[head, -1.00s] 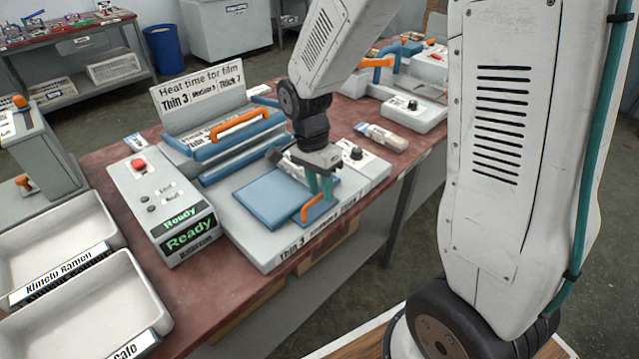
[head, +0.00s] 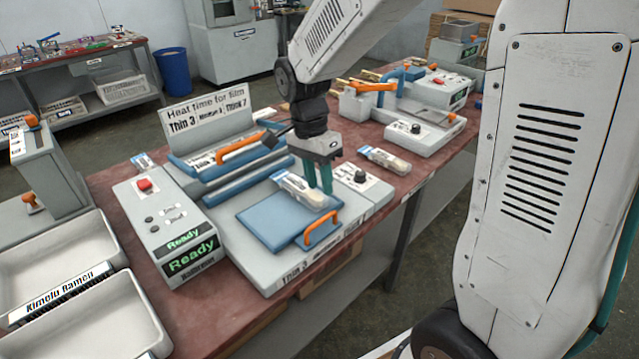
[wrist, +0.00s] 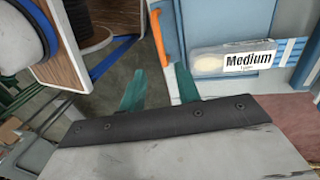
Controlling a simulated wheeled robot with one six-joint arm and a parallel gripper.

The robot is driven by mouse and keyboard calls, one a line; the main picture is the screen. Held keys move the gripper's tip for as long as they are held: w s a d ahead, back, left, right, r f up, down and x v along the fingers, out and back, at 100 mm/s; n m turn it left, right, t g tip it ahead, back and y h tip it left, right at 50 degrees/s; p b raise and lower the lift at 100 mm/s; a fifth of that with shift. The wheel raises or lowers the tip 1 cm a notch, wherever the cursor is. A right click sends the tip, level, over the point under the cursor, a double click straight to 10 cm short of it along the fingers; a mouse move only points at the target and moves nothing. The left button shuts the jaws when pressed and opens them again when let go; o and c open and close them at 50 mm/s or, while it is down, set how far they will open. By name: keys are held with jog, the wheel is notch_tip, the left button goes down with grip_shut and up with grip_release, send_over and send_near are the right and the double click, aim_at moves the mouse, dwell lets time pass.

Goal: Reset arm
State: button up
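My gripper (head: 325,187) hangs over the right side of the blue plate (head: 268,226), fingers pointing down. In the wrist view its two teal fingers (wrist: 160,82) stand apart with nothing between them. A clear packet (head: 297,189) with a pale content lies on the blue plate beside the fingers. In the wrist view its label reads "Medium" (wrist: 249,61). The plate's orange handle (head: 321,229) is just in front of the fingers. It also shows in the wrist view (wrist: 167,38), close to the fingertips. I cannot tell whether the fingers touch anything.
Behind the plate stands a blue press bar with an orange handle (head: 240,148) and a heat-time sign (head: 205,118). A control box (head: 168,225) reading "Ready" is left. White trays (head: 100,310) are at lower left. Another packet (head: 385,160) and machine are right.

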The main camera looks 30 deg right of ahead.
dwell(0.3)
jog(key=s+r+n+t, duration=0.1)
jog(key=s+r+n, duration=0.2)
jog(key=s, duration=0.4)
jog(key=s+d+r+n+t, duration=0.1)
jog(key=s+r+n, duration=0.3)
jog(key=s+n, duration=0.2)
jog(key=s+r+n+t, duration=0.1)
jog(key=s+r+n, duration=0.2)
jog(key=s+n, duration=0.2)
jog(key=s, duration=0.3)
jog(key=shift+d+r+t+y, duration=0.25)
jog(key=shift+d+t+y, duration=0.05)
jog(key=shift+d, duration=0.1)
dwell(1.0)
